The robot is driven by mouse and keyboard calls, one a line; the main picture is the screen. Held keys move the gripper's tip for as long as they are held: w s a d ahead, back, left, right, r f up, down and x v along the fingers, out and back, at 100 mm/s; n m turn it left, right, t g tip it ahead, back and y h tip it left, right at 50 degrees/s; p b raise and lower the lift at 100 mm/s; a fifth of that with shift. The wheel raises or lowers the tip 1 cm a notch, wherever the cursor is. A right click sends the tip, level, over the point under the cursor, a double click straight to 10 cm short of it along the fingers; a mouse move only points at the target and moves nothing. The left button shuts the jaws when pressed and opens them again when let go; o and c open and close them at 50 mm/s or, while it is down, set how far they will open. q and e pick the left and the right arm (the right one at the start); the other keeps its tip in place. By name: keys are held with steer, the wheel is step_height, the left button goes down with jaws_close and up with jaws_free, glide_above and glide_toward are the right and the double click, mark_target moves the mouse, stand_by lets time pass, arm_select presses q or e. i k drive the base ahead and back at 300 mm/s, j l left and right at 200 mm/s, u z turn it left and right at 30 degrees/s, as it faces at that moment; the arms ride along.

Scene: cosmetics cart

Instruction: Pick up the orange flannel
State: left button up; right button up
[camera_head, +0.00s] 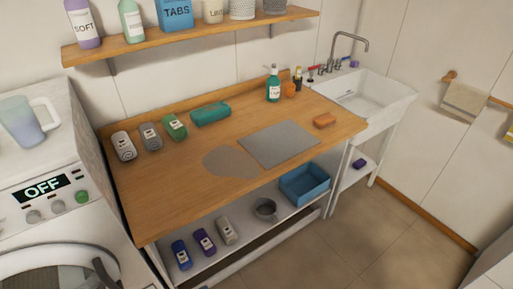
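A small orange folded-looking item (324,120), which may be the orange flannel, lies flat on the wooden worktop (150,197) near its right end. It is right of a flat grey mat (280,144) and close to the sink side. A second, smaller orange object (290,90) stands at the back of the worktop beside a green pump bottle (273,86); its kind is too small to tell. Neither of my grippers shows in this view.
A white sink (388,100) adjoins on the right, a washing machine (50,190) on the left. A blue bin (304,184) sits below.

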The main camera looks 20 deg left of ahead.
mark_target(328, 120)
steer(key=i+l, duration=0.95)
